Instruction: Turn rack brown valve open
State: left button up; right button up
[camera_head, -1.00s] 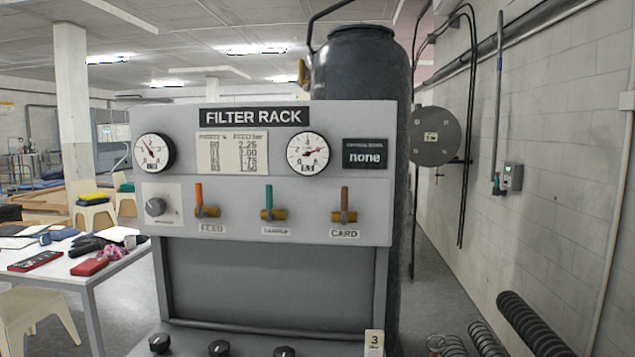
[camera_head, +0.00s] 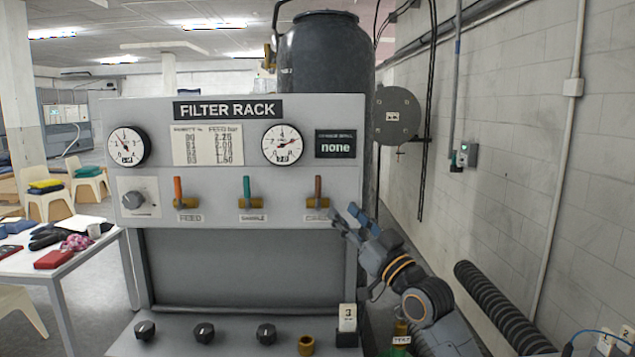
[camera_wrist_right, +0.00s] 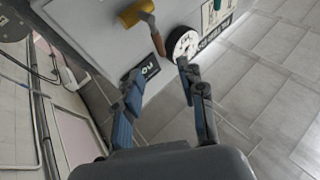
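The filter rack's grey panel (camera_head: 215,235) faces me. Its brown valve (camera_head: 318,187) is at the right end of a row of three, with the brown handle upright above a brass body. The brown valve also shows at the top of the right wrist view (camera_wrist_right: 150,27). My right gripper (camera_head: 345,215) is just right of and below the brown valve, near the panel's right edge. In the right wrist view my right gripper (camera_wrist_right: 160,73) has its fingers spread with nothing between them. The brown valve lies beyond the fingertips. My left gripper is not in view.
An orange valve (camera_head: 178,191) and a green valve (camera_head: 247,191) stand left of the brown one. Two gauges (camera_head: 127,146) (camera_head: 283,145) and a "none" display (camera_head: 336,148) sit above. Black knobs (camera_head: 204,332) line the lower ledge. A cluttered table (camera_head: 30,262) stands left.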

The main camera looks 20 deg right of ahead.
aim_at(320, 187)
jog(key=p+x, duration=0.3)
jog(key=x, duration=0.7)
jog(key=shift+r, duration=0.1)
jog(key=shift+w+a+r+p, duration=0.15)
jog(key=shift+w+p, duration=0.25)
jog(key=shift+w, duration=0.4)
jog(key=shift+s, duration=0.1)
grip_shut()
